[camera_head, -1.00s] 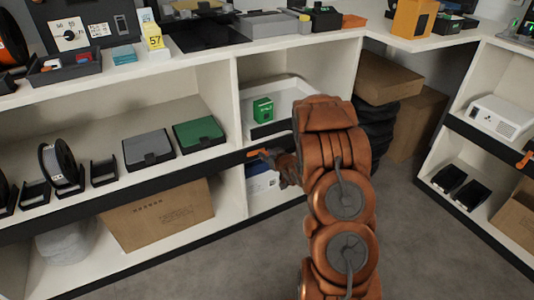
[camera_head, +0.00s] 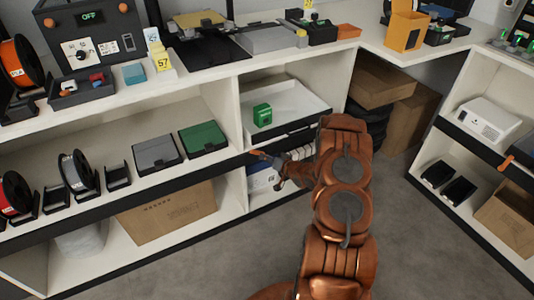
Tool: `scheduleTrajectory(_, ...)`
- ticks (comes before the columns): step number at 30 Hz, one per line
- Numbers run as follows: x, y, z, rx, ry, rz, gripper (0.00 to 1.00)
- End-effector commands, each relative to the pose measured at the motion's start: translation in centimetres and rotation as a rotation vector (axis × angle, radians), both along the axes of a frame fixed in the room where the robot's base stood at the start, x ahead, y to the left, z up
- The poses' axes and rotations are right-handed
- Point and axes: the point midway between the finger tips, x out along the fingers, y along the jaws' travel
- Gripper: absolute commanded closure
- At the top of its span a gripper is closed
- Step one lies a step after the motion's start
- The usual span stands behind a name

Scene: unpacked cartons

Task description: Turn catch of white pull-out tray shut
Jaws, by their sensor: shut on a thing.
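The white pull-out tray (camera_head: 296,98) sits in the right bay of the shelf unit, with a small green box (camera_head: 262,115) in it. The orange catch (camera_head: 257,153) is on the dark front edge below the tray's left part. My gripper (camera_head: 268,157) is at the catch and shut on it, with the catch's left end sticking out past the fingers. The fingers are small and dark, and their exact contact is hard to see. My copper-coloured arm hides part of the shelf front to the right.
Left of the gripper, a green-lidded bin (camera_head: 203,138) and a grey-lidded bin (camera_head: 156,152) stand on the shelf. Cardboard boxes (camera_head: 410,115) stand in the corner behind my arm. Another orange catch (camera_head: 507,161) is on the right shelf. The floor in front is clear.

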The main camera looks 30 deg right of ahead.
Motion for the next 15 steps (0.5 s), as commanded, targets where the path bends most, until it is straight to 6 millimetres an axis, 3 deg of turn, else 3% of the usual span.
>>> scheduleTrajectory(15,-0.06,-0.38,-0.51,0.475,-0.044,-0.003,1.00)
